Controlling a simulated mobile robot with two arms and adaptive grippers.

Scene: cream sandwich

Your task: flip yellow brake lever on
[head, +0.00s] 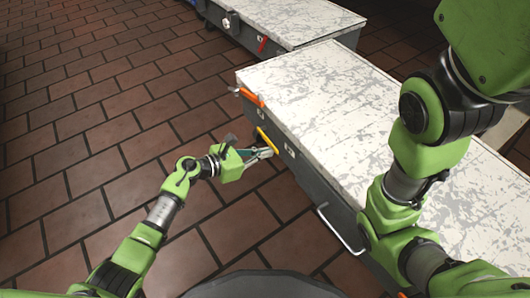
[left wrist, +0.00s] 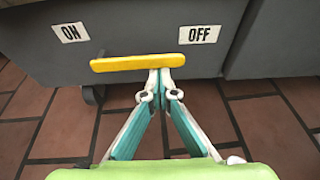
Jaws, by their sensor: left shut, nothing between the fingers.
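The yellow brake lever (head: 266,141) is on the side of the grey cart with the scuffed white top. In the left wrist view the lever (left wrist: 125,64) lies nearly level, its left end below the ON label (left wrist: 72,32) and its right end below the OFF label (left wrist: 198,34). My left gripper (head: 272,151) is shut and empty. In the left wrist view its fingertips (left wrist: 160,74) are just below the right part of the lever; I cannot tell whether they touch it. My right arm crosses the right of the head view, but its gripper is out of view.
An orange lever (head: 251,97) is at the cart's far corner. A silver handle (head: 340,231) sticks out of the cart's side, nearer to me. A second white-topped cart (head: 290,18) stands behind. The brick floor (head: 100,120) on the left is clear.

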